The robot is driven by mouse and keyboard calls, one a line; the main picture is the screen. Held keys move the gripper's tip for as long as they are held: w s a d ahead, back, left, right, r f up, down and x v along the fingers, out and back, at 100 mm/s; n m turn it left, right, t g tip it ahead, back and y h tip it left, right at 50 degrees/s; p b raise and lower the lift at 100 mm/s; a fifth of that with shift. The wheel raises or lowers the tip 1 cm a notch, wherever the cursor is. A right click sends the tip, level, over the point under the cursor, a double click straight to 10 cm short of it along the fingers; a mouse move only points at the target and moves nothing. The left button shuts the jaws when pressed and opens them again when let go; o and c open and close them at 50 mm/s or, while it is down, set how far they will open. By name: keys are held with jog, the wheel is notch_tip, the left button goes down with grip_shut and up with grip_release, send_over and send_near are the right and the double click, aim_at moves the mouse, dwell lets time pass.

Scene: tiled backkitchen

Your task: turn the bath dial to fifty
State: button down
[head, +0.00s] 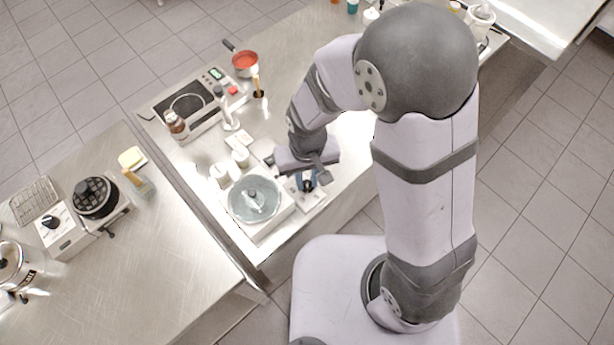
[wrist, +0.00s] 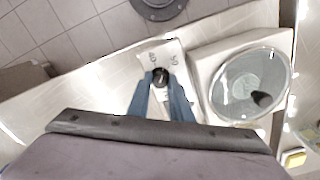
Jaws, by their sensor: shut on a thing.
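The bath (head: 262,232) is a white box with a round, glass-like lidded basin, at the front of the steel counter. It also shows in the wrist view (wrist: 205,62), at right. Beside it lies a pale panel (wrist: 149,48) with printed numbers, too small to read surely. The dark bath dial (wrist: 161,76) sits on this panel. My gripper (wrist: 161,82) reaches down over it, with its blue fingers shut on the dial from both sides. In the head view my gripper (head: 308,184) is right of the basin. The dial's pointer cannot be made out.
A hot plate (head: 187,103) with a brown bottle (head: 175,122) and a red pan (head: 245,64) stand farther back. Small white containers (head: 240,156) stand close behind the bath. A waffle-iron-like appliance (head: 95,198) is on the left counter.

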aim_at(307, 183)
jog(key=shift+w+m, duration=0.1)
jog(key=shift+m, duration=1.9)
jog(key=c, duration=1.6)
grip_release()
jog(key=shift+r, duration=0.15)
jog(key=shift+r+b, duration=0.5)
jog(key=shift+r, duration=3.05)
